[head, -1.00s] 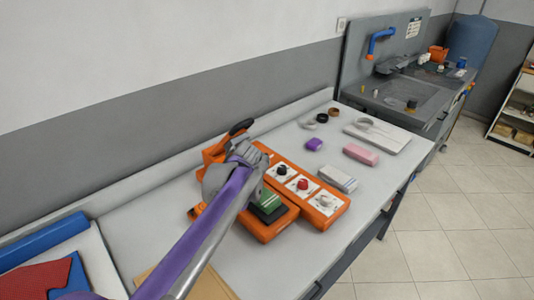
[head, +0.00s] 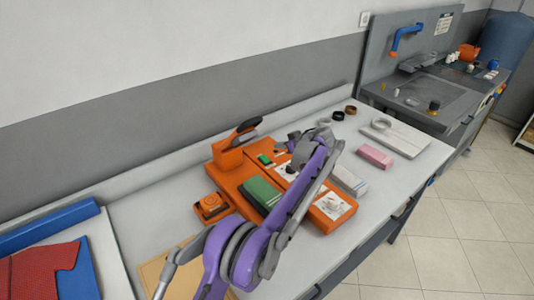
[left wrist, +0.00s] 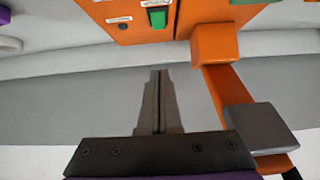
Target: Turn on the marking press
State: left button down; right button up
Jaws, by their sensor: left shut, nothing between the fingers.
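The orange marking press (head: 230,180) stands on the bench, with a black-tipped lever (head: 245,126) and a green pad (head: 262,194). A small green switch (head: 265,159) sits on its panel near the lever. In the left wrist view, the green switch (left wrist: 158,18) shows at the top, beyond my fingertips and apart from them. My left gripper (head: 285,147) is shut and empty, above the panel to the right of the switch; its fingertips also show in the left wrist view (left wrist: 159,73). My left arm hides part of the panel's dials. My right gripper is out of view.
A small orange box with a round button (head: 212,206) sits left of the press. A pink block (head: 375,156), a white-grey block (head: 348,180) and tape rolls (head: 338,116) lie to the right. Blue and red cloths (head: 40,270) lie at the left.

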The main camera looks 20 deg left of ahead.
pick_arm(q)
send_over(265, 159)
jog(key=f, duration=0.4)
jog(key=f+p, duration=0.1)
jog(key=f, duration=0.1)
jog(key=shift+d, duration=0.25)
notch_tip(265, 159, down, 2)
jog(key=shift+a+f, duration=0.1)
jog(key=shift+f, duration=0.65)
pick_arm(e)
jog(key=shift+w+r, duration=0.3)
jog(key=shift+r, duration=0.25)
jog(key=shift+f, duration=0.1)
